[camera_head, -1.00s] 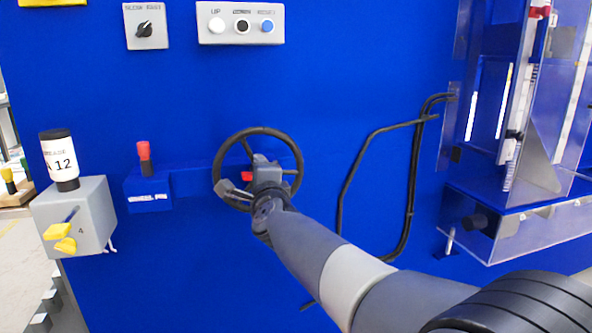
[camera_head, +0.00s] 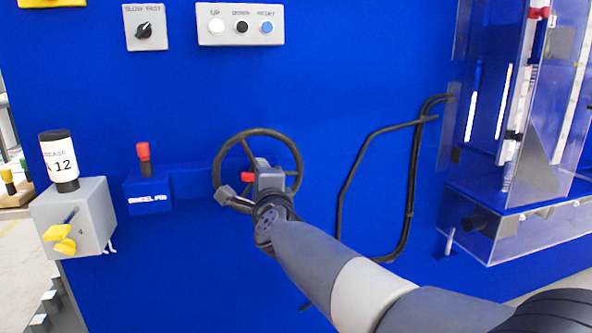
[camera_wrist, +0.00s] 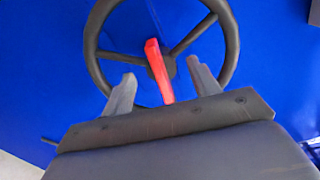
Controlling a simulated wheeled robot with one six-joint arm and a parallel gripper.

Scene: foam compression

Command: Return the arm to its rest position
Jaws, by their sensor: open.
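My arm reaches from the lower right of the head view toward the black handwheel (camera_head: 258,133) on the blue machine panel. My gripper (camera_wrist: 160,80) shows in the wrist view with its two grey fingers spread apart. A red handle (camera_wrist: 158,70) of the wheel stands between the fingers in that view; I see no finger touching it. In the head view the red part (camera_head: 248,177) shows just left of my wrist. My wrist hides the lower middle of the wheel there.
A red-topped wheel pin (camera_head: 144,158) stands left of the wheel. A grey box with a yellow lever (camera_head: 62,238) is at the far left. Black bent pipes (camera_head: 410,190) and a clear-walled chamber (camera_head: 490,228) stand at right. A button panel (camera_head: 240,24) sits above.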

